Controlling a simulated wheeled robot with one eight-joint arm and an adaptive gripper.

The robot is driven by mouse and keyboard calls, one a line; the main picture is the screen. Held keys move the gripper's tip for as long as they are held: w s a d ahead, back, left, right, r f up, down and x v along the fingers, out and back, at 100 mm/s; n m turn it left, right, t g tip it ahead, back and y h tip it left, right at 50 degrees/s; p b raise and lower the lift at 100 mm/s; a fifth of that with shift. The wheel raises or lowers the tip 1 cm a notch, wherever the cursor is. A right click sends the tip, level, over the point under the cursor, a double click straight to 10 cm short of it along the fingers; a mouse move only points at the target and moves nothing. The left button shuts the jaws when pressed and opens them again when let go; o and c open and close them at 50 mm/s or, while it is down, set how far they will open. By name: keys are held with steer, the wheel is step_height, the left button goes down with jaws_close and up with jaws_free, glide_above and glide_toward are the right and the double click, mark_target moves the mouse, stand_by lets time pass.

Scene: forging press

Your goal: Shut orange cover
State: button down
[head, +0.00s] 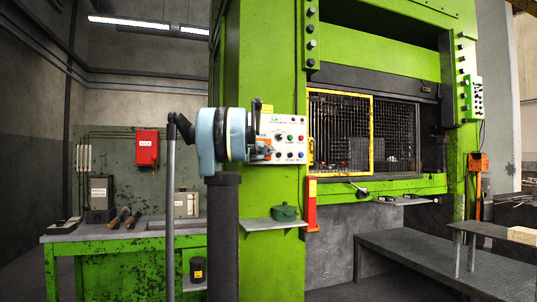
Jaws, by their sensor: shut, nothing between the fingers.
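An orange box-like part (478,162) stands on the right side of the green press, at a post. It is small here, and I cannot tell how its cover stands. Another small orange piece (261,150) shows at the left edge of the grey control panel (287,139), partly hidden behind my arm. I cannot tell which of these is the orange cover. My arm stands in front of the press's left column.
The green press (262,215) has a yellow-framed mesh guard (340,132). A green workbench (130,262) stands at left under a red wall box (146,147). A small shelf (272,224) juts from the column. A grey step platform (430,260) lies at right front.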

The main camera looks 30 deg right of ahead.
steer(key=s+a, duration=0.9)
steer(key=shift+f, duration=0.15)
steer(key=s+a+f+n+t+y, duration=0.15)
steer(key=a+f+n+y, duration=0.35)
steer(key=a, duration=0.5)
steer(key=a+f+n+t+y, duration=0.3)
steer(key=a+n+y, duration=0.2)
steer(key=a+n, duration=0.3)
steer(key=a+f+n+t+y, duration=0.35)
steer(key=a+n+y, duration=0.2)
steer(key=a, duration=0.55)
steer(key=s+a+f+n+g+y, duration=0.2)
steer(key=s+a+f+n+g, duration=0.35)
steer(key=s+f, duration=0.65)
steer(key=s+a+f+n+g+y, duration=0.1)
steer(key=s+a+f+n+g, duration=0.45)
steer(key=f, duration=1.05)
steer(key=s+d+f+g+h, duration=0.1)
steer(key=s+d+f+g, duration=0.1)
steer(key=s+f, duration=0.5)
steer(key=s+d+f+g+h, duration=0.1)
steer(key=s+f, duration=0.5)
steer(key=s, duration=0.7)
steer(key=shift+d+f+n+g+h, duration=0.35)
steer(key=shift+d+f+g, duration=0.1)
steer(key=shift+g, duration=0.15)
